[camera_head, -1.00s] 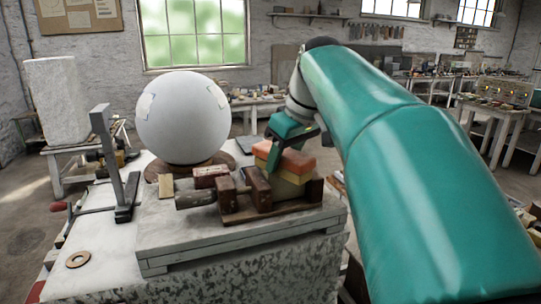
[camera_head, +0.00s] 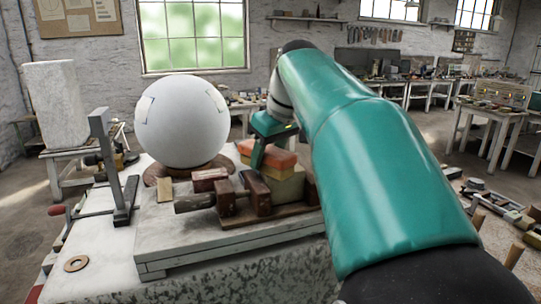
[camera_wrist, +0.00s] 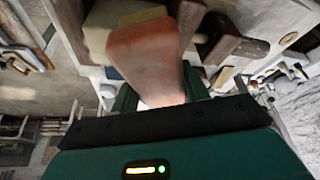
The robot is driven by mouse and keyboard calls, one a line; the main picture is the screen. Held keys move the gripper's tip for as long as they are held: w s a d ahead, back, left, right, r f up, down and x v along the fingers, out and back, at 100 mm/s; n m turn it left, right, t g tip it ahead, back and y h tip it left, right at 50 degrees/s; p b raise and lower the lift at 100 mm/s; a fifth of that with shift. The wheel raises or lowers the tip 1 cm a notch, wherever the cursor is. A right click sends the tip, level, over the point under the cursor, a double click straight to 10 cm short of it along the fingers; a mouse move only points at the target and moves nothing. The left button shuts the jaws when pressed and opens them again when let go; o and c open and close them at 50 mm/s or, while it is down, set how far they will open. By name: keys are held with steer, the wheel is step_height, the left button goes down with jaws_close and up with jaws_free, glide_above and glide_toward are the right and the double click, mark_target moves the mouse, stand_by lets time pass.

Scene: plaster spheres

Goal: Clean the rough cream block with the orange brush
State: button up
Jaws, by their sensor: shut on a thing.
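The orange brush (camera_head: 279,158) lies flat over the top of the cream block (camera_head: 287,190), reaching past its left side. The block sits in a wooden vise (camera_head: 256,193) on a grey slab. My gripper (camera_head: 258,160) comes down from behind and is shut on the brush. In the wrist view the brush (camera_wrist: 145,50) stands between the two green fingers (camera_wrist: 160,92), with the pale yellow block (camera_wrist: 98,32) just beyond it. The brush's underside is hidden, so I cannot tell how firmly it touches the block.
A large white plaster sphere (camera_head: 181,122) stands on a round wooden base close to the left. A metal upright (camera_head: 117,170) and a flat ring (camera_head: 76,263) are farther left. A dark red block (camera_head: 209,179) lies beside the vise. Cluttered workbenches stand behind.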

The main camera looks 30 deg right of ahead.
mark_target(284, 155)
steer(key=shift+s+d+r, duration=0.1)
steer(key=shift+s+r, duration=0.3)
steer(key=shift+s, duration=0.15)
steer(key=shift+s+d+r, duration=0.1)
steer(key=shift+s+r, duration=0.25)
steer(key=shift+s, duration=0.2)
steer(key=shift+f, duration=0.75)
steer(key=shift+s+d, duration=0.2)
steer(key=shift+s, duration=0.95)
steer(key=shift+w, duration=0.1)
steer(key=shift+w, duration=0.1)
steer(key=shift+w+a, duration=0.2)
steer(key=shift+w, duration=0.85)
steer(key=shift+w+a, duration=0.2)
steer(key=shift+w, duration=0.8)
